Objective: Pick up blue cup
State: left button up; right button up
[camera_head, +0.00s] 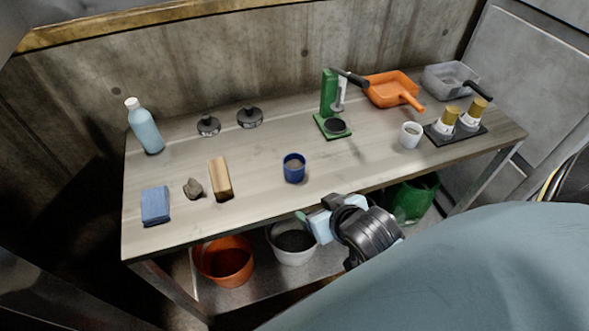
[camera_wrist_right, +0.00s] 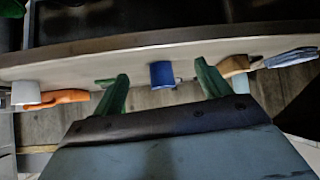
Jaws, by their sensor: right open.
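The blue cup (camera_head: 293,168) stands upright on the wooden table near its front middle. In the right wrist view the cup (camera_wrist_right: 162,75) shows between my two green fingers, beyond their tips. My right gripper (camera_head: 306,220) is in front of the table's front edge, nearer to me than the cup and apart from it. In the right wrist view this gripper (camera_wrist_right: 163,82) is open and empty. My left gripper is not in view.
A wood block (camera_head: 220,179), stone (camera_head: 193,188) and blue sponge-like block (camera_head: 155,206) lie left of the cup. A green press (camera_head: 333,124) stands behind it and a white cup (camera_head: 410,135) to the right. The table (camera_head: 262,196) is clear around the blue cup. Buckets stand below.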

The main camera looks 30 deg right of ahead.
jog(key=w+r+t, duration=0.1)
jog(key=w+d+r+t, duration=0.1)
jog(key=w, duration=0.1)
jog(key=w+d+r+t, duration=0.1)
jog(key=w, duration=0.1)
jog(key=shift+d+m+t, duration=0.15)
jog(key=shift+m+t, duration=0.15)
jog(key=shift+m, duration=0.1)
jog(key=b, duration=0.1)
send_near(290, 159)
jog(key=x, duration=0.4)
jog(key=shift+d, duration=0.3)
jog(key=x, duration=0.1)
jog(key=b+x, duration=0.1)
jog(key=x, duration=0.2)
jog(key=shift+w+a+f, duration=0.15)
jog(key=shift+w+a, duration=0.05)
jog(key=shift+a, duration=0.1)
jog(key=shift+w+f, duration=0.1)
jog(key=shift+w, duration=0.15)
jog(key=c, duration=1)
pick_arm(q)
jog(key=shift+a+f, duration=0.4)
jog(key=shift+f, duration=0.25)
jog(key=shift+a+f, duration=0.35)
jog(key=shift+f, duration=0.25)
pick_arm(e)
jog(key=shift+c, duration=0.6)
